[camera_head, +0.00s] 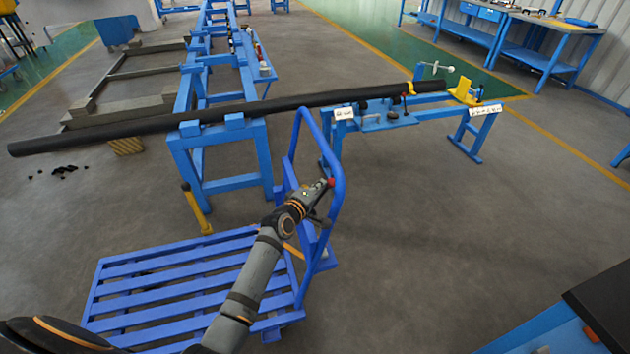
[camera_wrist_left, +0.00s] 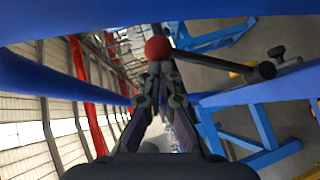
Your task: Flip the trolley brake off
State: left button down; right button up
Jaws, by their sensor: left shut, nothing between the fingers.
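The blue trolley (camera_head: 170,290) stands on the floor in the lower left of the head view, with a slatted deck and a tall bent-tube handle (camera_head: 338,160). A small red ball knob (camera_head: 331,182), which looks like the brake lever's end, shows beside the handle tube. In the left wrist view the red knob (camera_wrist_left: 157,48) is just beyond my closed fingertips, in line with them. My left gripper (camera_head: 322,187) reaches in at the handle, and its fingers (camera_wrist_left: 158,72) are together and empty. I cannot tell whether the fingertips touch the knob. My right gripper is not in view.
A long black pipe (camera_head: 150,122) lies across the blue stand (camera_head: 215,150) and the blue bench (camera_head: 375,122) behind the trolley. The handle's blue tubes (camera_wrist_left: 60,90) pass close around my left gripper. Open grey floor lies to the right. A dark-topped unit (camera_head: 600,305) is at the lower right.

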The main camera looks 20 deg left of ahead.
pick_arm(q)
jog(key=d+p, duration=0.1)
jog(key=p, duration=0.1)
jog(key=w+d+m+g+y+p, duration=0.1)
jog(key=p, duration=0.2)
jog(key=shift+w+d+f+g+p, duration=0.2)
jog(key=shift+w+f+g+p, duration=0.1)
jog(key=shift+p, duration=0.05)
jog(key=shift+w+d+f, duration=0.35)
jog(key=shift+d+f, duration=0.1)
jog(key=shift+s, duration=0.1)
send_near(332, 187)
jog(key=shift+v, duration=0.95)
jog(key=shift+s+f+m, duration=0.1)
jog(key=shift+f+m, duration=0.05)
jog(key=shift+m, duration=0.15)
